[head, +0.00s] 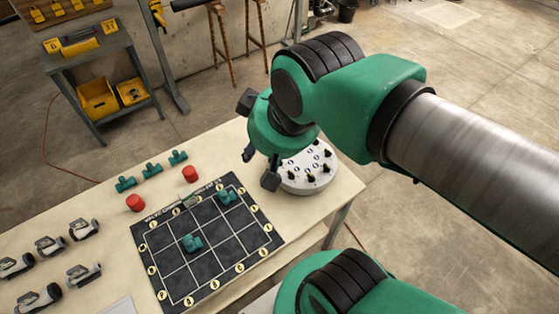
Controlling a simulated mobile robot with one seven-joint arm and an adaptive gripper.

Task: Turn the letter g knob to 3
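A round white panel (305,181) with several small black knobs (311,177) and blue marks stands at the right end of the table. The letters and numbers on it are too small to read, so I cannot tell which knob is g or where it points. My gripper (260,169) hangs at the left side of the panel, its two dark fingers spread apart with nothing visible between them. It looks open. My green wrist is above and behind the panel's far left part and hides some of it. I cannot tell whether a finger touches the panel.
A black grid mat (170,273) lies left of the panel, with teal pipe fittings (192,243) on it. More teal fittings (151,170), red caps (190,173) and several grey-white parts (83,228) stand on the table (105,205). A workbench (85,47) is at the back left.

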